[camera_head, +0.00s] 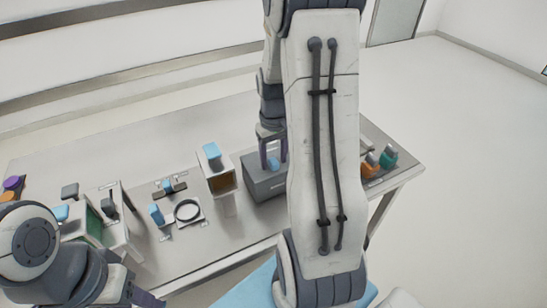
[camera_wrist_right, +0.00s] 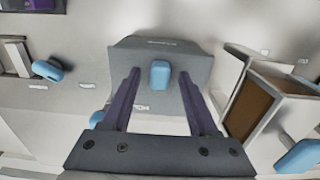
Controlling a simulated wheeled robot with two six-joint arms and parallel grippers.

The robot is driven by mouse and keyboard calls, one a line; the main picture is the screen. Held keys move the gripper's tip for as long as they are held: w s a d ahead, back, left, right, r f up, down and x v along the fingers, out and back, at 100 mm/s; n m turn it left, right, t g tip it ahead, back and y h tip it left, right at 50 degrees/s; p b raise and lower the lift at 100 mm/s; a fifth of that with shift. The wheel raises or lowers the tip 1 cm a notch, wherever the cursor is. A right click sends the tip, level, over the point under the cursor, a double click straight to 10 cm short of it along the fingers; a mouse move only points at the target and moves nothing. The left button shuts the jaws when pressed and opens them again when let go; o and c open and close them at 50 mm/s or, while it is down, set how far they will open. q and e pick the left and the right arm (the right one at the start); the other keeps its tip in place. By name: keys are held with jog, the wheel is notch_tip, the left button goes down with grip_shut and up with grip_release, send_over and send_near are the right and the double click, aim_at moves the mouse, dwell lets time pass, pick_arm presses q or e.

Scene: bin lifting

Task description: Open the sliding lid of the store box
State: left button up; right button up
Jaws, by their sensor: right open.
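The store box is a dark grey box (camera_head: 265,185) on the table, partly hidden behind my right arm in the head view. In the right wrist view its grey lid (camera_wrist_right: 205,62) carries a blue handle (camera_wrist_right: 160,75). My right gripper (camera_head: 273,152) is over the box, fingers pointing down. In the wrist view its two purple fingers (camera_wrist_right: 160,82) are apart, one on each side of the blue handle, with gaps visible. Whether the tips reach the handle's height is unclear. The lid looks shut.
A white box with a brown front and a blue handle (camera_head: 212,151) stands close left of the store box. Orange and green items (camera_head: 387,158) are in a tray at right.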

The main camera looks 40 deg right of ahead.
jog(key=shift+f, duration=0.15)
grip_shut()
dwell(1.4)
